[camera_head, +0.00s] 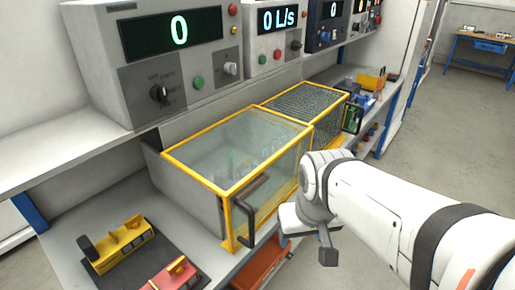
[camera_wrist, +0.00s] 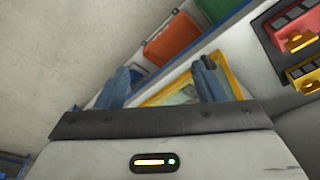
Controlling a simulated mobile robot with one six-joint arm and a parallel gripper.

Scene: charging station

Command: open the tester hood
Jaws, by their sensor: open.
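The tester hood (camera_head: 238,150) is a clear cover with a yellow frame, lying closed over a grey box on the bench. Its black handle (camera_head: 243,222) stands on the front face. Through the glass, small greenish parts show dimly. My gripper (camera_head: 308,247) is in front of the hood, to the right of the handle and apart from it. In the wrist view my gripper (camera_wrist: 163,85) has its two blue fingers spread, with part of the yellow frame (camera_wrist: 233,82) showing between and beside them. I see nothing held.
A second box with a mesh hood (camera_head: 303,103) stands behind. A yellow fixture (camera_head: 122,245) and a red fixture (camera_head: 172,275) lie on a dark mat at front left. Meter units with displays (camera_head: 180,35) stand on the shelf above. An orange bin (camera_head: 262,268) sits below the bench.

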